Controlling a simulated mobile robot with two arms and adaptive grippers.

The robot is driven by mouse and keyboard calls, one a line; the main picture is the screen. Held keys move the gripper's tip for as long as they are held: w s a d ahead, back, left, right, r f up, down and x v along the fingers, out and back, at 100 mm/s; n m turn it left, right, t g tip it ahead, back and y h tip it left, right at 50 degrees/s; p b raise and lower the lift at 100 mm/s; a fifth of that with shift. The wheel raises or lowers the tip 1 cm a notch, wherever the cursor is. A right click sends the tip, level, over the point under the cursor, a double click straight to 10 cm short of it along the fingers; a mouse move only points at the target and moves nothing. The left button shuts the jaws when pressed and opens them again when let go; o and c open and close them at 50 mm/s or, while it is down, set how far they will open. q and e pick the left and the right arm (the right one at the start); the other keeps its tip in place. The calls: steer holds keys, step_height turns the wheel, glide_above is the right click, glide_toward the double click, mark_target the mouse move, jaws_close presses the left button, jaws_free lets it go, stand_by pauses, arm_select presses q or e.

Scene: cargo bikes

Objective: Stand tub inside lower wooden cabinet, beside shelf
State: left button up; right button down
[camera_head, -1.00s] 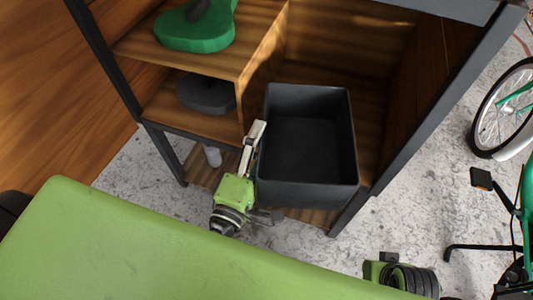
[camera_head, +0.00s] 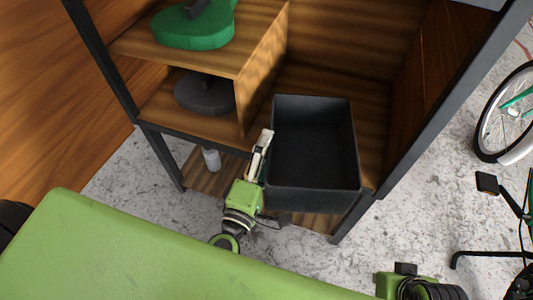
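The tub (camera_head: 313,199) is a dark grey, open, empty box. It is upright in the lower right opening of the wooden cabinet (camera_head: 340,40), to the right of the small shelf (camera_head: 160,114) and its upright divider. Its near wall is close to the cabinet's front edge; whether its base rests on the floor board is hidden. My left gripper (camera_head: 263,148) is at the tub's left wall, its pale fingers along the rim. The frames do not show clearly whether they are closed on it. My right gripper is not in view; a green and black arm part shows at bottom right.
A green rounded object (camera_head: 195,30) lies on the upper shelf and a dark one (camera_head: 205,93) below it. Dark metal posts (camera_head: 445,90) frame the opening. A bike wheel (camera_head: 505,115) is at right. Bare board shows behind the tub.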

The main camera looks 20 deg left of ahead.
arm_select(q)
steer(key=o, duration=1.4)
steer(key=shift+f, duration=0.1)
